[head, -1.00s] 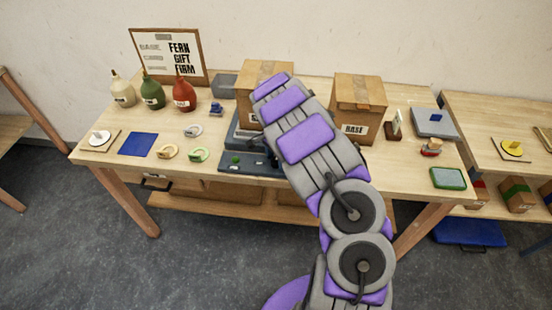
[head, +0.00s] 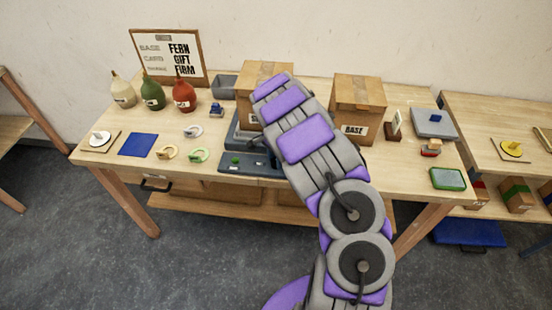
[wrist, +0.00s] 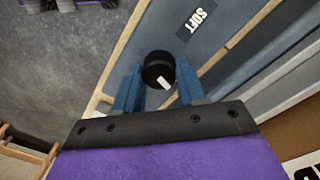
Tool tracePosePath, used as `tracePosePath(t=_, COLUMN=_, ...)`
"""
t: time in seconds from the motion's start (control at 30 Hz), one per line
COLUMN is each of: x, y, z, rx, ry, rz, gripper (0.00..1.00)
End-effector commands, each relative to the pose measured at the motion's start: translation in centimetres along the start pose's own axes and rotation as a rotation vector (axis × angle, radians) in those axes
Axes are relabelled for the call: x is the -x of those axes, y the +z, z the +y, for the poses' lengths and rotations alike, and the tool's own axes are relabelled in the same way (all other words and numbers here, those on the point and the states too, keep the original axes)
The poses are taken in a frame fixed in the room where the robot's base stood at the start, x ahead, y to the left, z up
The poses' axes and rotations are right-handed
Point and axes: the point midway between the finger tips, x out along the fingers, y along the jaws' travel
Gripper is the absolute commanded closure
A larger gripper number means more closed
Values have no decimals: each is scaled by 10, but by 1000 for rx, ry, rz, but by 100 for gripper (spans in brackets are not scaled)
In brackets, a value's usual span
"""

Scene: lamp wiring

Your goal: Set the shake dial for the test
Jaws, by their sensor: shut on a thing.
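The shake dial (wrist: 157,66) is a round black knob with a white mark, seen in the wrist view on a blue-grey panel (wrist: 215,48). The white mark is at the dial's lower right edge. My gripper (wrist: 158,84) has its two blue fingers on either side of the dial, shut on it. In the head view, the machine's front panel (head: 234,168) shows at the table's front edge; my arm hides the dial and my gripper there.
A green-rimmed tray (head: 448,178) lies at the right front.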

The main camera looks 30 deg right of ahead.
Motion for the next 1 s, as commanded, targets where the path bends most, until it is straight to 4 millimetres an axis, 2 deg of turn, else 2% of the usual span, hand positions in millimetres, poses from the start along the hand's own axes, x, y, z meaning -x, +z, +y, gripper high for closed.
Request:
tracePosePath(t=0.37, x=3, y=1, z=-2, rx=209, ry=-5, rz=6, gripper=91)
tracePosePath(t=1.0, x=3, y=2, z=-2, rx=814, ry=-3, rz=20, gripper=91)
